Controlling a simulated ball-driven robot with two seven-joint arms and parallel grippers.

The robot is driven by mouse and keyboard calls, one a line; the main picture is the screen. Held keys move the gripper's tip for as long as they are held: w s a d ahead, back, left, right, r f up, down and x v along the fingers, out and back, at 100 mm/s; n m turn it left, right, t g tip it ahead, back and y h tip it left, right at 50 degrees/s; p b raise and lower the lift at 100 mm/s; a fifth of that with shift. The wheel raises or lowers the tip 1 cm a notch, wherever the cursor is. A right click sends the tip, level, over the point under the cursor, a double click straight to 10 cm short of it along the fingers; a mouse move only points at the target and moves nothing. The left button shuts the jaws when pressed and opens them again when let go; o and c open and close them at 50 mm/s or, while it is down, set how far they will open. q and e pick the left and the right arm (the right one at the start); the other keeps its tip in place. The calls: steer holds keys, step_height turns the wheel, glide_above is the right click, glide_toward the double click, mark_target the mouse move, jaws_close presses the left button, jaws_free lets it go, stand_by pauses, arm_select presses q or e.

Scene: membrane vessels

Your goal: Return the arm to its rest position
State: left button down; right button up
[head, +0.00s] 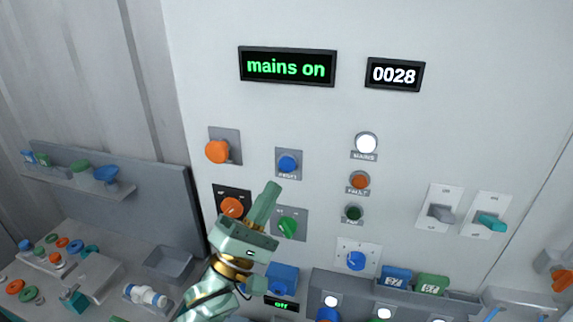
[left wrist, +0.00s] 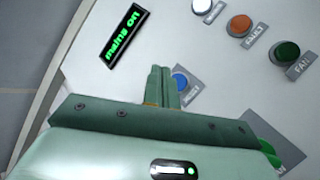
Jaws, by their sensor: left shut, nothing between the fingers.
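My left gripper (head: 268,200) is shut and empty. It is in front of the white control panel (head: 300,120), between the orange knob (head: 231,207) and the green knob (head: 288,228) in the head view. In the left wrist view my left gripper (left wrist: 163,85) shows its closed fingers, with the blue button (left wrist: 181,82) just to their right. I cannot tell whether the fingertips touch the panel. A display (head: 288,67) reads "mains on". My right gripper is not in view.
Above the gripper are an orange mushroom button (head: 217,152) and the blue button (head: 288,163). Two switches (head: 440,213) (head: 490,222) are at right. A cluttered bench (head: 105,262) lies at lower left. A blue box (head: 283,279) sits just right of my left wrist.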

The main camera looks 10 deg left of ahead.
arm_select(q)
steer(key=s+a+f+m+g+y, duration=0.1)
steer(key=a+f+m+g+y, duration=0.1)
steer(key=f+m+g+y, duration=0.4)
steer(key=s+a+f+m+g+y, duration=0.1)
steer(key=a+f+m+y, duration=0.3)
steer(key=f, duration=0.5)
steer(key=s+a+f+m+g+y, duration=0.3)
steer(key=s+a+f+m+g, duration=0.25)
steer(key=s, duration=0.25)
steer(key=s+a+f+m+g+y, duration=0.3)
steer(key=s+a+f+m+g, duration=0.15)
steer(key=s+m, duration=0.3)
steer(key=s+d+f+g+h+b, duration=0.15)
steer(key=f+b, duration=0.55)
steer(key=f, duration=1.2)
steer(key=s+d+f+g+h+b, duration=0.2)
steer(key=f+b, duration=0.5)
steer(key=f, duration=1.2)
steer(key=s+f+n+g+b, duration=0.1)
steer(key=s+f+n+b, duration=0.1)
steer(key=s+f+b, duration=0.4)
steer(key=s+d+f+n+g+h+b, duration=0.1)
steer(key=s+f+b, duration=0.5)
steer(key=s+f, duration=0.8)
step_height(320, 180, down, 10)
steer(key=shift+s+r+n, duration=0.15)
steer(key=shift+n, duration=0.25)
